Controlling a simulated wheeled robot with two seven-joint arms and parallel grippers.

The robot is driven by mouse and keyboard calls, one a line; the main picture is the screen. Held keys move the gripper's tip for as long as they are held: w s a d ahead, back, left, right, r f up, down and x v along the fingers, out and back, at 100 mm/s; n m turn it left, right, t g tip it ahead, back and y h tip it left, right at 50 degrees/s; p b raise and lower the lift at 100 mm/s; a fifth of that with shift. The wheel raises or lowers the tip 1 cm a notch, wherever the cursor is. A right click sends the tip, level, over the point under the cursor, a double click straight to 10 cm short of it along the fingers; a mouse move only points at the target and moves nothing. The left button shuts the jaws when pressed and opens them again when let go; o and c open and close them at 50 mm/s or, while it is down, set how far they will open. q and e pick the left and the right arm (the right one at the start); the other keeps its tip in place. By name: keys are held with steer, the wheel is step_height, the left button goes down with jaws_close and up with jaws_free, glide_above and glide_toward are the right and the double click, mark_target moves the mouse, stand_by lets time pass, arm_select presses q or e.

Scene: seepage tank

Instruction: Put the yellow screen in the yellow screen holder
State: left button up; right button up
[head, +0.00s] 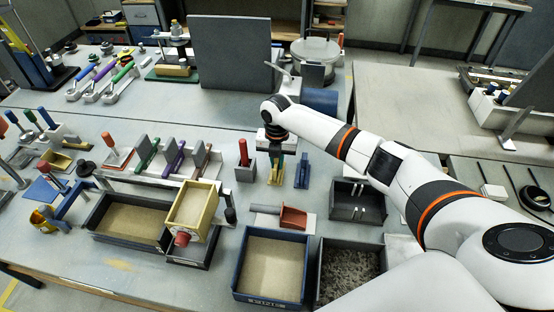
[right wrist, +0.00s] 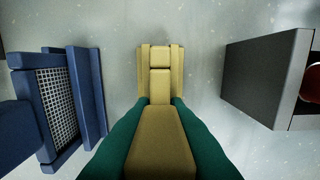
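The yellow screen (right wrist: 152,140) is seen edge-on from above in the right wrist view, between the green fingers of my right gripper (right wrist: 153,125). Both fingers appear to touch it. The yellow screen holder (right wrist: 176,75) lies straight below, and the screen lines up with the gap between its side posts. I cannot tell how deep the screen sits in it. In the head view my right gripper (head: 275,150) is directly above the yellow holder (head: 275,175) and hides much of it. My left gripper is not in view.
A blue holder with a mesh screen (right wrist: 60,105) stands close by, also in the head view (head: 302,170). A grey block with a red-handled tool (head: 244,165) stands on the other side. A red scoop (head: 292,217) and sand trays (head: 238,270) lie nearer the front.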

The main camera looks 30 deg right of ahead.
steer(key=o, duration=0.5)
step_height(320, 180, up, 12)
steer(key=shift+r+b, duration=0.1)
steer(key=shift+b, duration=0.75)
